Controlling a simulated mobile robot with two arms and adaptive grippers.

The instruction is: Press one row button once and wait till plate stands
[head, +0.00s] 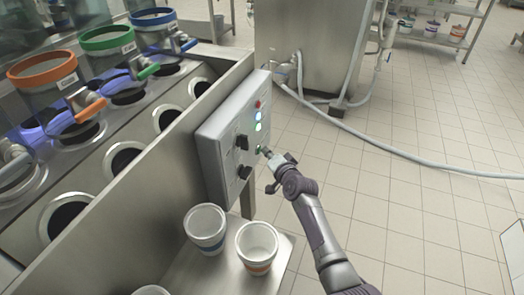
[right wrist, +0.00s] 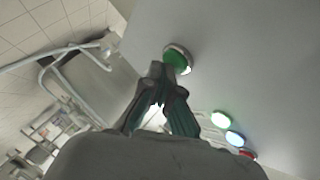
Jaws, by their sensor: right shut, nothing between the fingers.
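A grey control panel (head: 215,140) stands on the side of the steel filler, with a red (head: 257,104), a blue (head: 258,115) and a green (head: 258,127) round light or button in a column. In the right wrist view a larger green button (right wrist: 178,58) sits apart from the green (right wrist: 221,119), blue (right wrist: 235,138) and red (right wrist: 247,153) ones. My right gripper (head: 265,153) is shut and empty. Its fingertips (right wrist: 158,72) are at the larger green button's edge; I cannot tell whether they touch it. My left gripper is not in view.
Black knobs (head: 242,142) stick out of the panel. Orange (head: 45,72), green (head: 106,39) and blue (head: 153,17) rimmed hoppers stand over plate holes at left. Cups (head: 205,226) (head: 257,244) stand on a low steel shelf (head: 190,273). A hose (head: 420,165) crosses the floor.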

